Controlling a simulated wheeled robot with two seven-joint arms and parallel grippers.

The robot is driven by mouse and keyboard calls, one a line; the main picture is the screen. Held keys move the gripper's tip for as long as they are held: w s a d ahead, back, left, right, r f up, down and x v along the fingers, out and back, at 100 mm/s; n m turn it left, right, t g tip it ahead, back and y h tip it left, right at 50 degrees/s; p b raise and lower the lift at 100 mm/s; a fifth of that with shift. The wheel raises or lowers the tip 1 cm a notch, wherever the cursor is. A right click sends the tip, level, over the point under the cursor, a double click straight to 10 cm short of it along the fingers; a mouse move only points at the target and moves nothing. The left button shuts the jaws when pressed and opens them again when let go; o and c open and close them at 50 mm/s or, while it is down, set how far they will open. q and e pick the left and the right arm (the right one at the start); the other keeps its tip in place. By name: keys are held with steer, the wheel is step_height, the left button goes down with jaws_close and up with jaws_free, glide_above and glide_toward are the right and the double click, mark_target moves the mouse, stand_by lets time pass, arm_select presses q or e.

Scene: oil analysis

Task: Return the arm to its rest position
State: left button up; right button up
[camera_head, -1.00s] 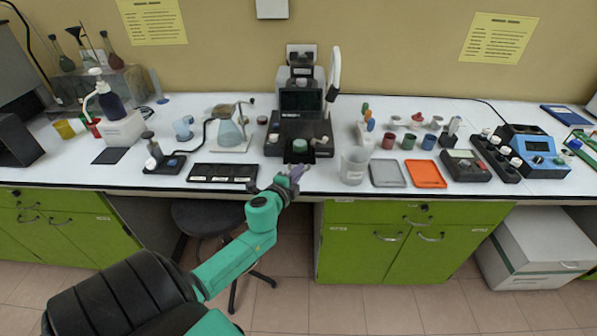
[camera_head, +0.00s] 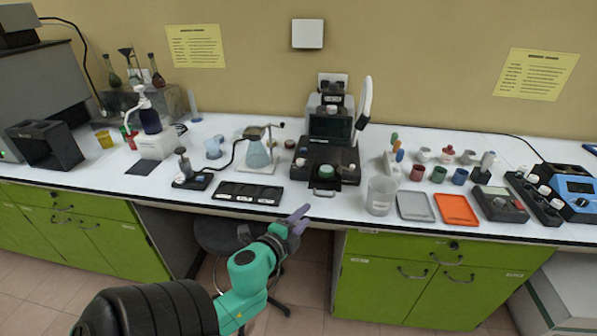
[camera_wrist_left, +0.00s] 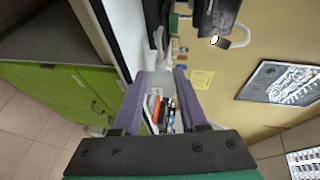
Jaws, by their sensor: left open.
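My left arm, teal with a black upper cover, reaches up from the bottom in the head view. Its gripper (camera_head: 298,222) is just in front of the bench's front edge, before the black analyser (camera_head: 327,150). In the left wrist view the two purple fingers (camera_wrist_left: 163,80) stand apart, with no object held between them. The bench top shows in the gap beyond them. My right gripper is not in view.
The white bench (camera_head: 120,183) spans the view above green cabinets (camera_head: 400,268). A black tray (camera_head: 247,194), a clear beaker (camera_head: 380,195), a grey tray (camera_head: 415,206) and an orange tray (camera_head: 456,209) lie near the front edge. A stool (camera_head: 222,236) stands under the bench.

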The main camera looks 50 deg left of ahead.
arm_select(q)
steer(key=shift+v, duration=1.25)
